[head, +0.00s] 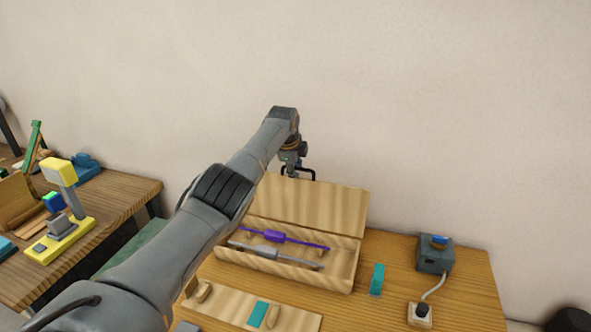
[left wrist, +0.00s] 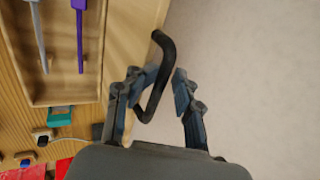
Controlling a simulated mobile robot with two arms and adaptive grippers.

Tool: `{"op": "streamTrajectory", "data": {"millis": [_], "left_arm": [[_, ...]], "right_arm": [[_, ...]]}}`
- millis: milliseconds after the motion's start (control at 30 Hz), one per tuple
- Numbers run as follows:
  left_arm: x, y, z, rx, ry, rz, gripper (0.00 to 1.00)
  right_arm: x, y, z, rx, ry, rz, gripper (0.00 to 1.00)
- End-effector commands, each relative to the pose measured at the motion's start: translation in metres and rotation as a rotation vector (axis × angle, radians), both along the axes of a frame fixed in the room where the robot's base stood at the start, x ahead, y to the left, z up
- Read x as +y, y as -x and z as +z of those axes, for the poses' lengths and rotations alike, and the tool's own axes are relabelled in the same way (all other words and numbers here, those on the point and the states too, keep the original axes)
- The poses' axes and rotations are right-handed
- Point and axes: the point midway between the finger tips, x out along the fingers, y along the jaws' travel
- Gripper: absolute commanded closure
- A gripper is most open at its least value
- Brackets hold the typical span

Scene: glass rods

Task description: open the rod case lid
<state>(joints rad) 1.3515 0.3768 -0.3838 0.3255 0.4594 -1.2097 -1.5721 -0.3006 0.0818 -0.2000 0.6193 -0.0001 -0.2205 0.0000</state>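The wooden rod case (head: 345,281) stands on the table with its lid (head: 315,205) raised, leaning upright at the back. Inside lie a purple rod (head: 311,244) and a grey rod (head: 293,259). My left gripper (head: 291,170) is at the lid's top edge, by the black handle (head: 312,173). In the left wrist view, the fingers of my left gripper (left wrist: 163,92) are spread, with the black handle (left wrist: 164,65) between them, nearer the left finger. I cannot tell whether it touches a finger. My right gripper is not in view.
A teal block (head: 377,279) and a grey box with a blue button (head: 435,254) stand right of the case. A wooden board (head: 289,318) lies in front. A second table (head: 125,200) with a yellow stand (head: 60,240) is at left. The wall is behind.

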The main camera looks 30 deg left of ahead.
Motion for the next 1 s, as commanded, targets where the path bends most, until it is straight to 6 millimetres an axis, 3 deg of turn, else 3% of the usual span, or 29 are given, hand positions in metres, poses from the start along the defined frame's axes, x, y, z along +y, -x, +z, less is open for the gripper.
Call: {"op": "streamTrajectory", "data": {"millis": [467,633,1000], "left_arm": [[-0.001,0.005,0.015,-0.004,0.000,-0.001,0.68],[-0.003,0.013,0.030,-0.004,-0.004,-0.002,0.68],[-0.010,0.040,0.088,-0.005,-0.002,-0.001,0.68]], "right_arm": [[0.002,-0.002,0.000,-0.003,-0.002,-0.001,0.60],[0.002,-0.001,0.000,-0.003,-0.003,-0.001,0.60],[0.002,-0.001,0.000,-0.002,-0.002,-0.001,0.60]]}}
